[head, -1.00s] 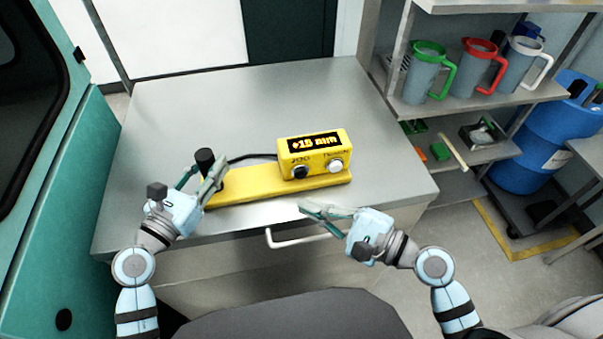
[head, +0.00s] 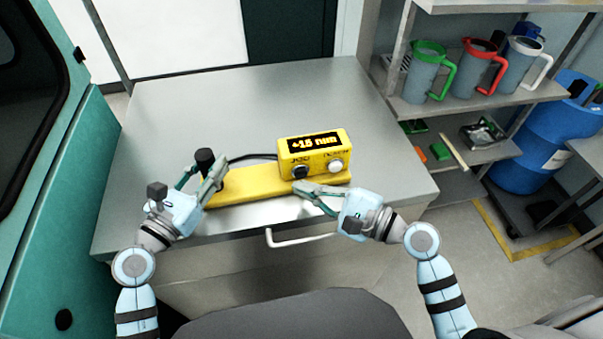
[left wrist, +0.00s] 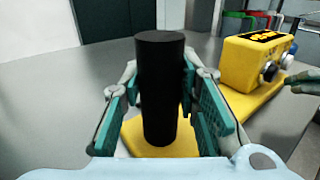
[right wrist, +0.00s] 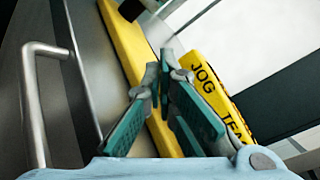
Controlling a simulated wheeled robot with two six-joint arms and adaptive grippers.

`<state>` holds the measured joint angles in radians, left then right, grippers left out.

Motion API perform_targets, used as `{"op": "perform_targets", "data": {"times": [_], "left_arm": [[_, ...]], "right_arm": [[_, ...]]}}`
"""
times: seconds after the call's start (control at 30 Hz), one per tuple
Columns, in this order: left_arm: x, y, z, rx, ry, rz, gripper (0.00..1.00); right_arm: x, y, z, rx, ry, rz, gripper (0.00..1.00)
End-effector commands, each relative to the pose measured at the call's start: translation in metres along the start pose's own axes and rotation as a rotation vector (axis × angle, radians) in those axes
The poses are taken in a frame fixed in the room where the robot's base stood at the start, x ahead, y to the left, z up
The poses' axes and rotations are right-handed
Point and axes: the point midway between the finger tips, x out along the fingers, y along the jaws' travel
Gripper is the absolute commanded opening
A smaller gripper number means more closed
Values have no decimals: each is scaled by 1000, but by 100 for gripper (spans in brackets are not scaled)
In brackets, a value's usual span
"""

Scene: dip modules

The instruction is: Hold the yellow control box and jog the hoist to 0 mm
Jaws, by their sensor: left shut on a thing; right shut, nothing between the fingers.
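The yellow control box (head: 289,150) stands on the right end of a yellow base bar (head: 250,184). Its display (head: 313,142) shows amber text that looks like +16 mm; the last digit is not sharp. A black button (head: 300,171) sits under the word JOG, and a white button (head: 336,165) is to its right. My left gripper (head: 214,174) is shut on the upright black handle (left wrist: 160,90) at the bar's left end. My right gripper (head: 298,188) is shut and empty, its tips just below and in front of the black button; I cannot tell whether they touch it.
The grey bench top (head: 240,95) is clear behind the box. A black cable (head: 250,157) runs from the handle to the box. A bench handle (head: 300,238) is below the front edge. Shelves with jugs (head: 426,75) and a blue barrel (head: 540,140) stand at right.

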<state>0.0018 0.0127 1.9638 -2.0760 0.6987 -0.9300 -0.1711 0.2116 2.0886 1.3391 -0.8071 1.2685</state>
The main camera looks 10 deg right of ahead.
Motion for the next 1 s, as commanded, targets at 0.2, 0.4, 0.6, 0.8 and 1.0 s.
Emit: {"op": "perform_targets", "data": {"times": [0.2, 0.4, 0.6, 0.8, 1.0], "left_arm": [[0, 0, 0, 0, 0, 0, 4], [0, 0, 0, 0, 0, 0, 4], [0, 0, 0, 0, 0, 0, 4], [0, 0, 0, 0, 0, 0, 4], [0, 0, 0, 0, 0, 0, 4]], "right_arm": [[0, 0, 0, 0, 0, 0, 0], [0, 0, 0, 0, 0, 0, 0], [0, 0, 0, 0, 0, 0, 0], [0, 0, 0, 0, 0, 0, 0], [5, -4, -3, 0, -1, 0, 0]]}}
